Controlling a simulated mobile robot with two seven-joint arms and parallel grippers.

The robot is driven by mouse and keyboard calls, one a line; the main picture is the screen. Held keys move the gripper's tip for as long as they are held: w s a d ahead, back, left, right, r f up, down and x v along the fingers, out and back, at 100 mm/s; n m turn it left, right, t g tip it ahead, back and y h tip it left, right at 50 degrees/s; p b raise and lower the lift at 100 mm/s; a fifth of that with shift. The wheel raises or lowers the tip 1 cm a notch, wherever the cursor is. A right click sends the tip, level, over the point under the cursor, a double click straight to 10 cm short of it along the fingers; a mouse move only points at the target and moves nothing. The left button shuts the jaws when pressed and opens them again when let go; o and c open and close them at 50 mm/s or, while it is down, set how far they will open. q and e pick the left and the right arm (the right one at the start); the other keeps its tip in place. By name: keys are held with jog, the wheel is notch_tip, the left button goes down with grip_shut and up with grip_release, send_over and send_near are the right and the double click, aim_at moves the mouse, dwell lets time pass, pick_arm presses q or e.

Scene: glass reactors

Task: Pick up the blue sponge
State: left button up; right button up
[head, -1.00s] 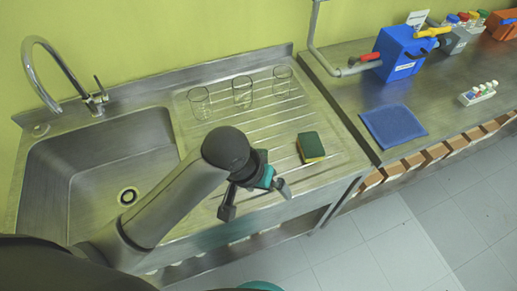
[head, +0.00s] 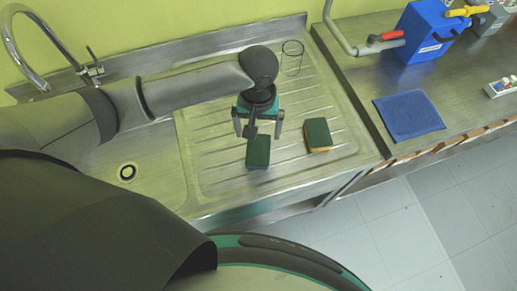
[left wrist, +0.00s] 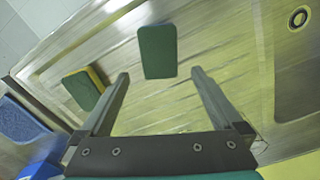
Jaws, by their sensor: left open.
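Two dark green sponges lie on the ribbed drainboard; neither looks blue. The near sponge (head: 258,151) lies just in front of my left gripper (head: 258,127), and the other sponge (head: 318,132), with a yellow underside, lies to its right. In the left wrist view the near sponge (left wrist: 157,50) shows beyond the fingertips of the open left gripper (left wrist: 160,76), roughly in line with the gap. The yellow-sided sponge (left wrist: 83,88) is left of the left finger. Nothing is between the fingers. My right gripper is not in view.
A blue cloth (head: 409,115) lies flat on the counter at the right. A glass beaker (head: 291,58) stands at the back of the drainboard. The sink basin (head: 150,165) with its tap is left. A blue box (head: 428,35) stands farther back.

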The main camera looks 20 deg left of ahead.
aim_at(258, 149)
pick_arm(q)
notch_tip(258, 149, down, 4)
jog(key=shift+r, duration=0.1)
jog(key=shift+s+d+f+b, duration=0.1)
jog(key=shift+f+b, duration=0.15)
jog(key=shift+f, duration=1.15)
jog(key=shift+s+f+b, duration=0.1)
jog(key=shift+f+b, duration=0.1)
jog(key=shift+f, duration=1.2)
jog(key=c, duration=1.3)
notch_tip(258, 149, up, 20)
jog(key=p, duration=0.2)
jog(key=shift+r+p, duration=0.1)
jog(key=shift+p, duration=0.3)
